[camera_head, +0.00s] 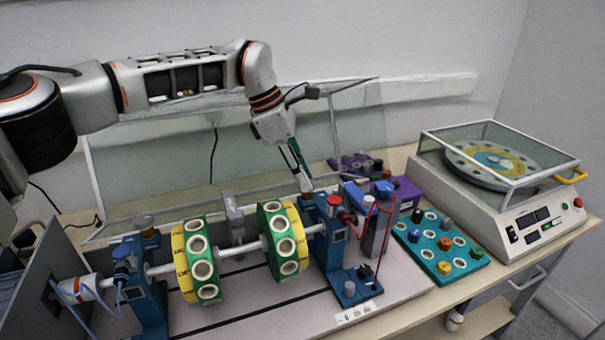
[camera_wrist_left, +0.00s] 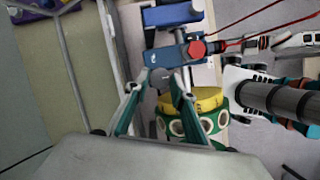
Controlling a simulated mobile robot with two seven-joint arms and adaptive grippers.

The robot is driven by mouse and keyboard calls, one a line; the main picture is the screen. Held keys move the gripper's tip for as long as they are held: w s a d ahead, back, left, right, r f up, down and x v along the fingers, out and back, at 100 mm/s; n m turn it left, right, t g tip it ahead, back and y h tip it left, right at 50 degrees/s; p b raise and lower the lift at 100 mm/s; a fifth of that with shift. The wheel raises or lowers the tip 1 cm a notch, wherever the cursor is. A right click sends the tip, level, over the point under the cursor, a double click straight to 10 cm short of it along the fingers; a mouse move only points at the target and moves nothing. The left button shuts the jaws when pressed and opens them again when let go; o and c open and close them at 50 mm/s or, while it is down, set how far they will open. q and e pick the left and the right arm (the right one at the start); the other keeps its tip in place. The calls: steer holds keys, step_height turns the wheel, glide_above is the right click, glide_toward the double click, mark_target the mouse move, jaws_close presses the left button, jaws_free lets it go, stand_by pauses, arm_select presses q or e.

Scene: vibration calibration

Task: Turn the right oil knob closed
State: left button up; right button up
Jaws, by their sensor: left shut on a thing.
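My left gripper (camera_head: 306,186) reaches down from above onto the top of the right blue bearing stand (camera_head: 329,240). In the left wrist view my left gripper (camera_wrist_left: 161,78) has its two teal fingers closed in on a small part at the end of the blue stand (camera_wrist_left: 175,54). The right oil knob is at the fingertips and mostly hidden by them, so its turn angle cannot be read. A red knob (camera_head: 334,200) stands beside the fingers on the same stand.
Two green and yellow discs (camera_head: 196,262) (camera_head: 283,241) sit on the shaft between the stands. Red cables (camera_head: 390,222) run right of the gripper. A teal board (camera_head: 440,243) with several knobs and a covered turntable machine (camera_head: 500,185) stand right. A clear panel (camera_head: 240,140) stands behind.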

arm_select(q)
steer(key=shift+n, duration=0.3)
steer(key=n+t, duration=0.1)
steer(key=n, duration=0.1)
steer(key=shift+s+n, duration=0.2)
steer(key=shift+n, duration=0.2)
steer(key=n+t, duration=0.1)
steer(key=n, duration=0.1)
steer(key=shift+s+f+n+y+b, duration=0.1)
steer(key=shift+n+y+b, duration=0.2)
steer(key=shift+n, duration=0.1)
steer(key=n+t, duration=0.1)
steer(key=n, duration=0.1)
steer(key=n+y+b, duration=0.1)
steer(key=n, duration=0.1)
steer(key=shift+s+d+n+t, duration=0.2)
steer(key=shift+n+t, duration=0.1)
steer(key=shift+t, duration=0.1)
steer(key=n+y, duration=0.1)
steer(key=n, duration=0.1)
steer(key=shift+d+n+b, duration=0.15)
steer(key=shift+n+b, duration=0.15)
steer(key=shift+b, duration=0.1)
steer(key=shift+n+y, duration=0.4)
steer(key=shift+n, duration=0.4)
steer(key=shift+d+n+t+y, duration=0.1)
steer(key=shift+n+t+y, duration=0.25)
steer(key=shift+n, duration=1.15)
